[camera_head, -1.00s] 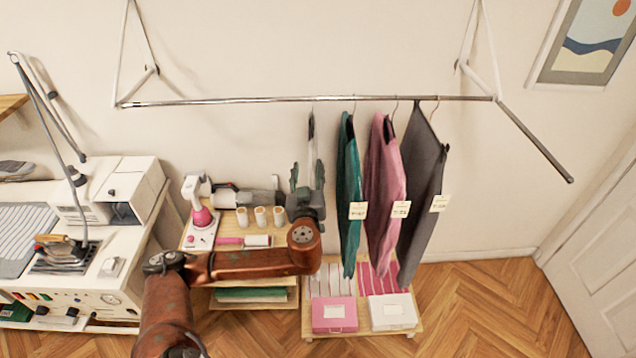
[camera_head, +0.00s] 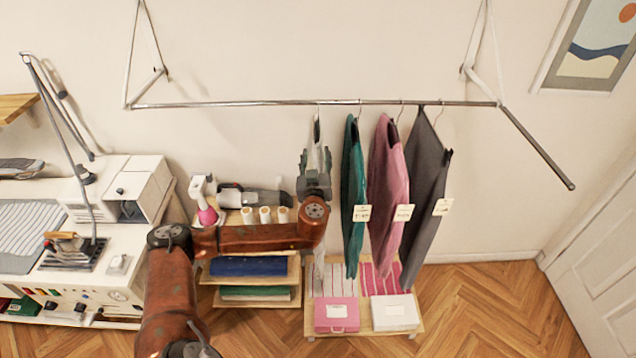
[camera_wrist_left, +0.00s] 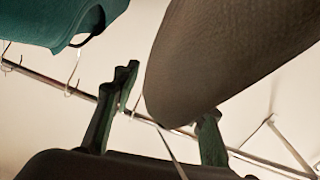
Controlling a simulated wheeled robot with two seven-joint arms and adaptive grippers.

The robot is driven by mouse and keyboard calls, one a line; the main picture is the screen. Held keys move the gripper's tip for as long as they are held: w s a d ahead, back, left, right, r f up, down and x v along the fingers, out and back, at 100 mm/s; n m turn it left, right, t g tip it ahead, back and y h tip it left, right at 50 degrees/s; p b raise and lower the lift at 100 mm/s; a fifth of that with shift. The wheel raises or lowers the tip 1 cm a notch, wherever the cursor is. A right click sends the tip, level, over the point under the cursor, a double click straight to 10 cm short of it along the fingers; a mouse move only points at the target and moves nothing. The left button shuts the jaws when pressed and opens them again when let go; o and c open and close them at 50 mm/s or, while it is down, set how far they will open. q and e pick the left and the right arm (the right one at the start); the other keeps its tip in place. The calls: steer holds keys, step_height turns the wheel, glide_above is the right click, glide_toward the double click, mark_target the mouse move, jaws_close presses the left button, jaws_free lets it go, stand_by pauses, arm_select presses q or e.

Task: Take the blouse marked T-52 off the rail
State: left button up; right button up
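Several garments hang from the metal rail (camera_head: 240,103): a pale one (camera_head: 318,133) at the left, then a teal one (camera_head: 353,190), a pink one (camera_head: 386,185) and a dark grey one (camera_head: 425,180). White tags hang on the teal, pink and grey ones; I cannot read them surely, and no tag shows on the pale one. My left gripper (camera_head: 315,160) is open at the pale garment, which is partly hidden behind it. In the wrist view its fingers (camera_wrist_left: 162,112) stand apart, with a shaded grey-brown garment (camera_wrist_left: 225,60) between and above them. The teal garment (camera_wrist_left: 45,22) is left of them.
Below the garments is a low wooden stand with a pink box (camera_head: 337,317) and a white box (camera_head: 395,314). A shelf with thread spools (camera_head: 265,215) and a blue folded cloth (camera_head: 248,266) stands left. The rail's right end is free.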

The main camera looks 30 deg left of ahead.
arm_select(q)
jaws_close()
stand_by(0.6)
